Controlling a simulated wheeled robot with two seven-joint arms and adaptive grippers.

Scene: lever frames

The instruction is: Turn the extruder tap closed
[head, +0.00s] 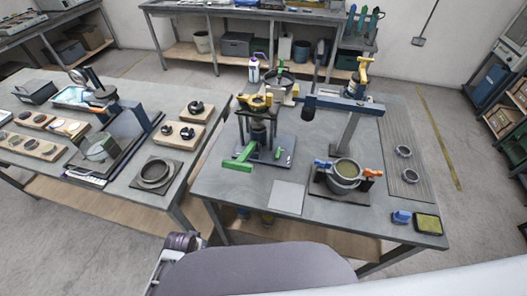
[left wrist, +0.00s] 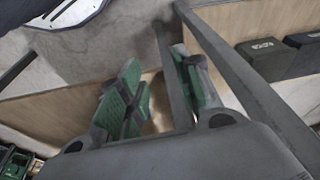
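A dark extruder-like press (head: 258,133) with a yellow top handle (head: 255,102) stands upright on a grey plate on the right-hand table. My right gripper is not in view.
The right-hand table (head: 225,195) also holds a pot (head: 343,175) in a clamp stand, a tall press with a blue beam (head: 345,103), and a sponge (head: 428,223). The left-hand table (head: 185,165) carries several fixtures. A floor gap separates the tables.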

